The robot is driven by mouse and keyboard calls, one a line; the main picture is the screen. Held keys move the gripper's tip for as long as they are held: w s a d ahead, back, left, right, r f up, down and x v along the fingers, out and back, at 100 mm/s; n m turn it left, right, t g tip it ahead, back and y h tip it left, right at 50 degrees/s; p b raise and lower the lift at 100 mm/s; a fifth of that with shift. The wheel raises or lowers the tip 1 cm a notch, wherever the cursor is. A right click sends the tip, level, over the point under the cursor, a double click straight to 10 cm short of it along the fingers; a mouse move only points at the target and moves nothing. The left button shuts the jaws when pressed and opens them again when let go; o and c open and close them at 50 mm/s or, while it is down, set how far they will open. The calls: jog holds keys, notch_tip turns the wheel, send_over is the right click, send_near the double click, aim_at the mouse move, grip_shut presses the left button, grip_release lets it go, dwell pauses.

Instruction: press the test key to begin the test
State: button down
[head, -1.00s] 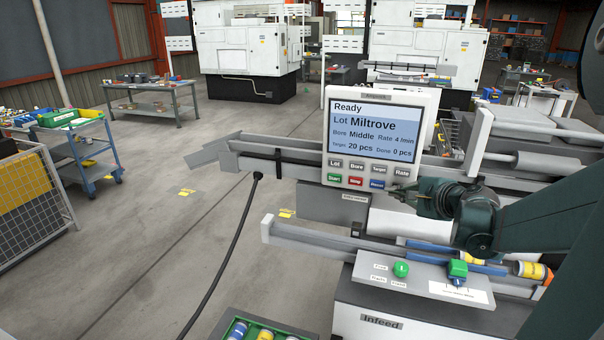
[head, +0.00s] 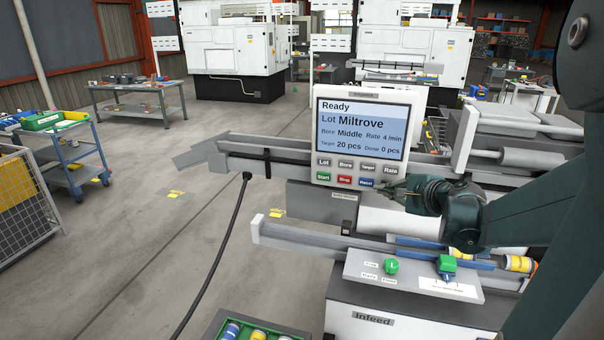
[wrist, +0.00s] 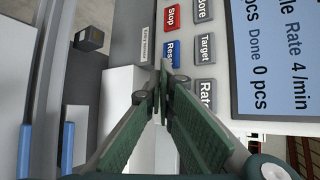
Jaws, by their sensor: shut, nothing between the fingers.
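The control panel (head: 313,150) stands upright; its screen (head: 362,128) reads Ready, Lot Miltrove, Bore Middle, Rate 4 /min, Target 20 pcs, Done 0 pcs. Below are grey Lot, Bore, Target and Rate keys, a green Start key (head: 323,177), a red Stop key (head: 344,180) and a blue Reset key (head: 366,183). I can read no key marked Test. My gripper (head: 384,189) is shut and empty, beside the Reset key at the panel's lower right. In the wrist view its fingertips (wrist: 162,72) lie close to the Reset key (wrist: 170,54); contact cannot be told.
A tray of cylinders (head: 217,326) is at the bottom. A black cable (head: 226,240) hangs left.

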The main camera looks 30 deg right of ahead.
jog(key=shift+w+d, duration=0.55)
dwell(1.4)
jog(key=shift+s+a, duration=0.1)
dwell(0.4)
jog(key=shift+s+a, duration=0.45)
dwell(0.4)
jog(key=shift+s+a+p, duration=0.35)
jog(key=shift+s+a, duration=1.45)
